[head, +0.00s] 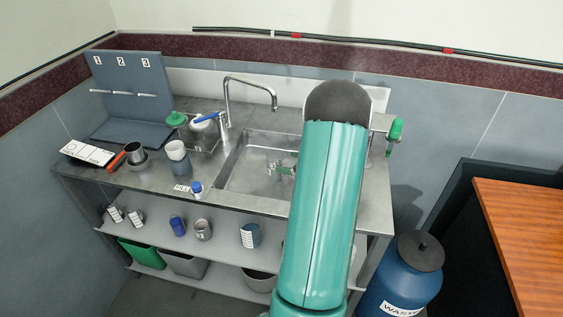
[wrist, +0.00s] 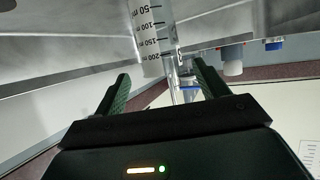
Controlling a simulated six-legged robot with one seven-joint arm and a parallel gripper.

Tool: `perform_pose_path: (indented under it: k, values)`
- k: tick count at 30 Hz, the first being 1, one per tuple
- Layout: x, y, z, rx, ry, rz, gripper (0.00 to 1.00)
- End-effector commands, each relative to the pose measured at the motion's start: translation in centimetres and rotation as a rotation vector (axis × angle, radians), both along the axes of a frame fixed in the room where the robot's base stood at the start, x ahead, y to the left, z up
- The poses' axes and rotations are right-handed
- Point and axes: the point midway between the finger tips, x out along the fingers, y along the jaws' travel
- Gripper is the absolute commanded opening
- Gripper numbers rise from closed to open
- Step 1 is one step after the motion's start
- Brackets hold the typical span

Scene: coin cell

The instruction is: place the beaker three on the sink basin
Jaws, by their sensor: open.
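Beaker three, a clear graduated vessel (wrist: 149,28), shows in the wrist view ahead of my gripper, roughly between the finger lines. In the head view a small clear shape marked 3 (head: 270,169) is inside the sink basin (head: 236,184), at its middle; it looks like the same beaker. My gripper (wrist: 160,88) is open, with one dark green finger on each side of the beaker's lower end in the picture. No contact with the beaker is visible. In the head view my arm hides the basin's right part and most of my gripper.
The tap (head: 228,100) rises behind the basin. Left of it are a green-lidded container (head: 176,119), a white-and-grey cup (head: 177,158) and a dark cup (head: 134,152). A blue-capped bottle (head: 196,188) stands at the front edge. A blue waste drum (head: 407,280) is at right.

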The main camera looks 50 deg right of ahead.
Motion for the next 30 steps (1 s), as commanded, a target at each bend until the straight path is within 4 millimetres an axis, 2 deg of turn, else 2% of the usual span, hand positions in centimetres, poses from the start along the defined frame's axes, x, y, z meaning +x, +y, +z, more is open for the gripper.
perform_pose_path:
  k: [3,8,11,13,17,21,23,27,30]
  values:
    - [-0.7,0.0,0.3,0.001,-0.001,0.001,0.73]
    - [-0.7,0.1,0.4,0.0,0.0,0.0,0.73]
    - [0.1,0.1,1.1,-0.023,0.004,-0.009,0.73]
    - [1.4,0.3,2.4,-0.058,0.01,-0.025,0.73]
    - [5.0,1.2,6.3,-0.155,0.032,-0.088,0.73]
    - [8.4,3.4,11.2,-0.251,0.061,-0.176,0.73]
    - [9.5,4.6,13.2,-0.28,0.073,-0.211,0.73]
    - [11.2,8.3,17.3,-0.321,0.105,-0.286,0.73]
    - [11.7,11.5,19.8,-0.33,0.134,-0.33,0.73]
